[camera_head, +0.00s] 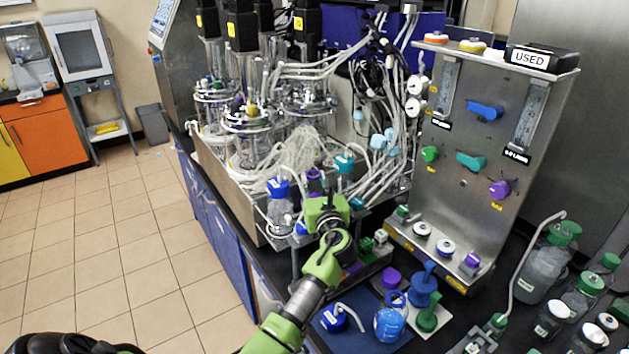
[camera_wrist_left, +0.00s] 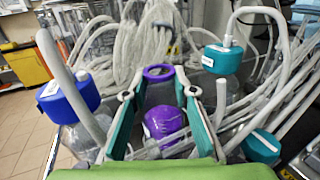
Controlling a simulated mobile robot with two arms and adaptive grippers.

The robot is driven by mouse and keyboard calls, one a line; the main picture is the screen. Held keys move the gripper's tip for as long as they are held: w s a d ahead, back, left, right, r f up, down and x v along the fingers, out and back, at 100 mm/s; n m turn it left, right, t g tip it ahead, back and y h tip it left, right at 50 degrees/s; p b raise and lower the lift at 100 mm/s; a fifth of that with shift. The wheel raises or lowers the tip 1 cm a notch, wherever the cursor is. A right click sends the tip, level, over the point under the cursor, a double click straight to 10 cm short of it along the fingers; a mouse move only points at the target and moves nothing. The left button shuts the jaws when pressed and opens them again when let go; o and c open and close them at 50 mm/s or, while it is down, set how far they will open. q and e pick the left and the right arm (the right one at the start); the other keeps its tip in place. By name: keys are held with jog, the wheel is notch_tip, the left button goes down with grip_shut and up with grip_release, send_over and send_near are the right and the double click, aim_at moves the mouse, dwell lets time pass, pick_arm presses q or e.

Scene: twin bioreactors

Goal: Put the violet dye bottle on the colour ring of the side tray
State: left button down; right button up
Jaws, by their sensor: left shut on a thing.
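My left gripper (camera_head: 318,190) is over the front of the bioreactor bench in the head view. In the left wrist view its two teal-edged fingers (camera_wrist_left: 160,100) close around the violet dye bottle (camera_wrist_left: 165,124), which has a violet ring-shaped top (camera_wrist_left: 158,72). In the head view only a little of the violet bottle (camera_head: 315,175) shows behind the gripper. A pale tray (camera_head: 440,315) at the front carries a blue looped piece (camera_head: 422,285) and a green looped piece (camera_head: 428,314). A low violet piece (camera_head: 391,278) is beside them. I cannot tell which part is the colour ring.
A blue-capped bottle (camera_head: 279,200) and a teal-capped bottle (camera_head: 344,165) flank the gripper, with white tubes around. A blue mat (camera_head: 325,325) and a blue bottle (camera_head: 390,322) are in front. A steel valve panel (camera_head: 460,140) and several green-capped bottles (camera_head: 545,270) stand right.

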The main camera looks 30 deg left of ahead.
pick_arm(q)
jog(key=c, duration=1.7)
grip_release()
jog(key=shift+f, duration=0.1)
jog(key=b+v, duration=0.2)
jog(key=v, duration=0.9)
jog(key=shift+s+d, duration=0.4)
